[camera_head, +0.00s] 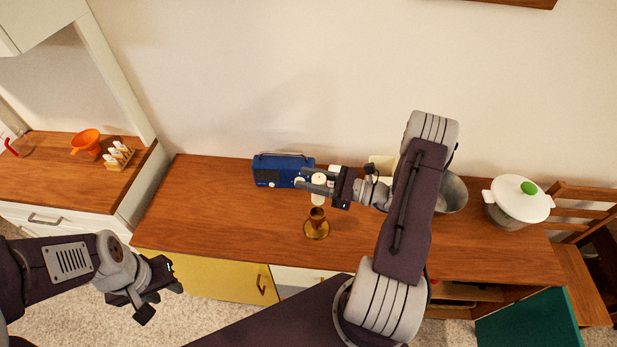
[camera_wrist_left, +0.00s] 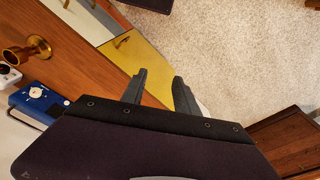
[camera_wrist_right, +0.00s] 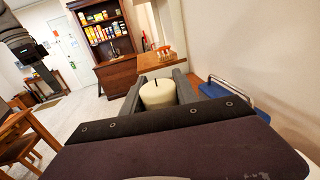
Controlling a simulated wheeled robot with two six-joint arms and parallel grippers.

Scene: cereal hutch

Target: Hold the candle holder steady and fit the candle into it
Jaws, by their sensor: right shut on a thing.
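My right gripper (camera_head: 310,182) is shut on a short white candle (camera_head: 317,197), held upright above the wooden counter. The candle's top and dark wick show between the fingers in the right wrist view (camera_wrist_right: 157,93). The brass candle holder (camera_head: 316,230) stands upright on the counter, its cup just below the candle in the head view; I cannot tell the exact gap. The holder also shows at the upper left of the left wrist view (camera_wrist_left: 38,46). My left gripper (camera_head: 152,296) is open and empty, in front of the counter at the lower left, away from the holder.
A blue radio (camera_head: 268,172) stands behind the holder. A metal bowl (camera_head: 453,192) and a white-lidded pot (camera_head: 518,196) stand to the right. The counter (camera_head: 200,215) is clear left of the holder. An orange funnel (camera_head: 86,142) sits on the far-left counter.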

